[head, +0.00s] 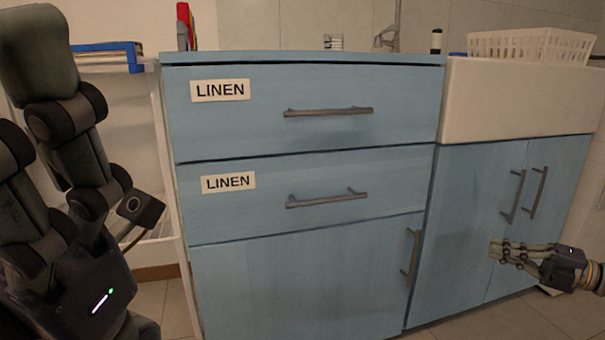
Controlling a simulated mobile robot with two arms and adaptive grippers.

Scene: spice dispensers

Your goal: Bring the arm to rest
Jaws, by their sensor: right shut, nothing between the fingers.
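My right gripper (496,250) comes in from the right edge. Its fingers are shut and empty, and they show in front of the lower blue cabinet doors (470,235), below their two upright handles. I cannot tell whether the fingertips touch the door. My left arm is folded up at the left edge, close to the camera. A dark housing with a small lit strip shows at its lower end; the fingers of my left gripper do not show.
A blue drawer unit (260,130) with two LINEN labels and bar handles fills the middle; its drawers are closed. A white sink front (510,100) with a white basket (530,45) is at the right. An open white shelf unit (125,110) stands at the left. Tiled floor (535,320) shows below.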

